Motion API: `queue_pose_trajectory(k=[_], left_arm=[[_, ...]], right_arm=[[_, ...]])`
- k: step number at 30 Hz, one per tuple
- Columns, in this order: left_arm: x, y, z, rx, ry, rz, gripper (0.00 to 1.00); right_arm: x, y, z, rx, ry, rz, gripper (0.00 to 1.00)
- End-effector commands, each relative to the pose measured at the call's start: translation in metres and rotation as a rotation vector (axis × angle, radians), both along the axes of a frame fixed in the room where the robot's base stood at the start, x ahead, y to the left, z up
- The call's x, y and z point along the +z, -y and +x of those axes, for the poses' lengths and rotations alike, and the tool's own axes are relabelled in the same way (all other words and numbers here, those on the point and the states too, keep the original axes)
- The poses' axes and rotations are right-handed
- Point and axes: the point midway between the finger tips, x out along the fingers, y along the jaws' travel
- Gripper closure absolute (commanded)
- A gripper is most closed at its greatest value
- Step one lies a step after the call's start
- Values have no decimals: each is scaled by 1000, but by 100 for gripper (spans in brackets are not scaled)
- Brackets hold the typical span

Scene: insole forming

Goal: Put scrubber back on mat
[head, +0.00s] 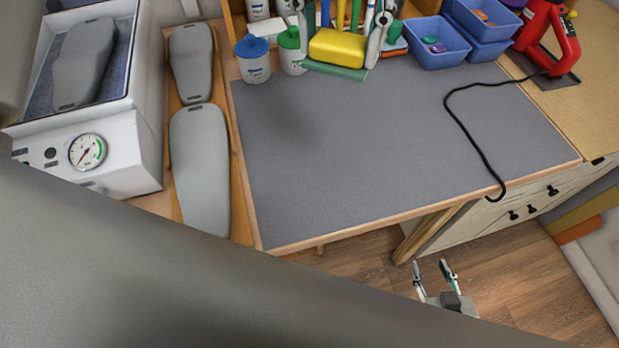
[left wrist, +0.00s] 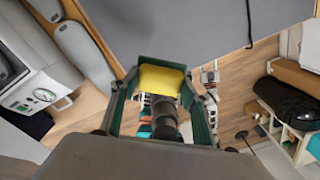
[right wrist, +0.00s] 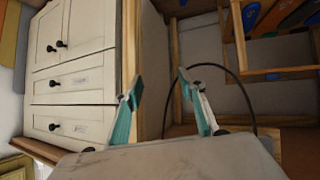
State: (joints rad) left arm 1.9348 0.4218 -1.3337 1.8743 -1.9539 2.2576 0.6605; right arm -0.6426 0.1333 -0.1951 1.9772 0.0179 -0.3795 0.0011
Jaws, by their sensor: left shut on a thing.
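The scrubber (head: 338,47), a yellow block with a green layer, shows in the head view above the back part of the grey mat (head: 380,150), in front of the tool rack. My left gripper (head: 340,50) is shut on it, one finger at each side. In the left wrist view the yellow scrubber (left wrist: 160,80) sits between the green fingers. The picture does not clearly show its height over the mat. My right gripper (head: 436,272) is open and empty in front of the table edge; its spread teal fingers also show in the right wrist view (right wrist: 168,108).
Behind the mat stand white bottles (head: 253,60), a tool rack and blue bins (head: 436,42). A red tool (head: 550,40) is at the right, its black cable (head: 470,130) crossing the mat. Grey insole forms (head: 200,165) lie left. Most of the mat is clear.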

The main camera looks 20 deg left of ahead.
Motion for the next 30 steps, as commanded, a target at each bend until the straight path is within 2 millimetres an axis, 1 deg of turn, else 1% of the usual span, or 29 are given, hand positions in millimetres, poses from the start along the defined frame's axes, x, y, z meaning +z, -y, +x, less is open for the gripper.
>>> queue_pose_trajectory(k=[1,9,12,15,20,23,26,30], left_arm=[[-5,-2,-4,91,-2,2,78],[-18,-14,-27,622,-6,15,78],[-22,-17,-33,789,-6,21,78],[-24,-20,-38,918,-6,23,78],[-27,-23,-42,1033,-4,26,78],[-35,-24,-43,1058,-5,27,78],[-54,-24,-44,1060,-7,30,78],[-89,-24,-44,1058,-8,30,78]], right_arm=[[-7,-1,-2,1,-4,0,60],[-25,-4,-7,8,-17,1,60],[-28,-5,-8,11,-18,1,60],[-30,-6,-8,13,-17,3,60],[-28,-6,-5,14,-10,4,60],[-28,-6,-5,15,-8,3,60],[-31,-6,-5,15,-11,2,60],[-37,-4,-7,14,-16,-5,60]])
